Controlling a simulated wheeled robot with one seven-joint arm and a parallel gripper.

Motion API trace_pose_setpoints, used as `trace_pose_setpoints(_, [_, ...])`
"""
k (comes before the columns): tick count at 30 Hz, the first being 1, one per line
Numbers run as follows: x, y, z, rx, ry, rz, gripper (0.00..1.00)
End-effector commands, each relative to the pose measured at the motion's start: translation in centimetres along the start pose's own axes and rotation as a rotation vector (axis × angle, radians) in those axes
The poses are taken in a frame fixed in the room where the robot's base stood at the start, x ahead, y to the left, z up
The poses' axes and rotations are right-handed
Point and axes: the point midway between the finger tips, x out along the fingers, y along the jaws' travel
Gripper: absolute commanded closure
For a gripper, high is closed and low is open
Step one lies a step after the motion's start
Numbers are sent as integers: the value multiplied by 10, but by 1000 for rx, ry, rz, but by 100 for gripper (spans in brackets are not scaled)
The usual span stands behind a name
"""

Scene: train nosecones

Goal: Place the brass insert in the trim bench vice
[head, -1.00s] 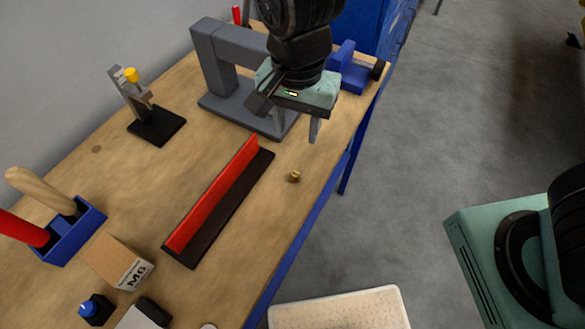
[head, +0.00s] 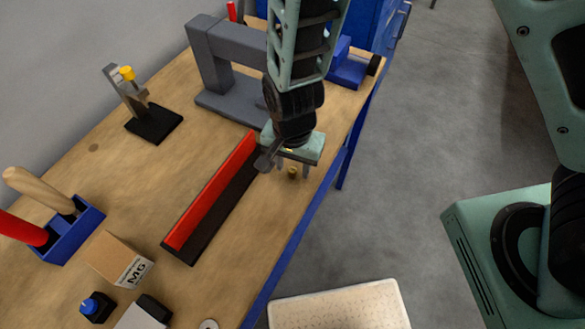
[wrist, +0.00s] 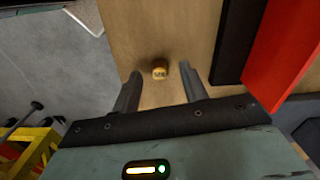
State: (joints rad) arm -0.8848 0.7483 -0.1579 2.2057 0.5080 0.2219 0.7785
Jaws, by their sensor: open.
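The brass insert (head: 292,173) is a small brass-coloured piece on the wooden bench near its right edge, right of the red and black strip. It also shows in the wrist view (wrist: 159,70), on bare wood. My gripper (head: 292,170) is open and low over the insert. In the wrist view, the two fingers (wrist: 160,76) stand apart, one on each side of the insert, touching neither side. The exact height of the fingertips over the wood is hard to tell. The blue vice (head: 348,70) is at the far right end of the bench, partly hidden by my arm.
The red upright strip on a black base (head: 212,200) lies close left of my gripper. A grey press-like frame (head: 215,75) stands behind. A black-based stand (head: 153,124), a blue tool holder (head: 75,232) and an M6 box (head: 120,260) are at left. The bench edge is close right.

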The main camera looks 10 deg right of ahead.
Motion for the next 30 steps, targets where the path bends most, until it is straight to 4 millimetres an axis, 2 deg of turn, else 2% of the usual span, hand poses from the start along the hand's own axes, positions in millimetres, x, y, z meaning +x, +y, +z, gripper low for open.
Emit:
trace_pose_setpoints(3, [8, 0, 0, 2, 0, 0, 57])
trace_pose_setpoints(10, [9, 0, 0, 1, 0, -1, 57])
trace_pose_setpoints(12, [8, 0, 0, 1, 0, -1, 76])
trace_pose_setpoints(15, [8, 0, 0, 1, 0, -1, 100])
trace_pose_setpoints(25, [6, 0, 0, 1, 1, -2, 100])
trace_pose_setpoints(30, [-15, -1, 0, -1, 3, -5, 100])
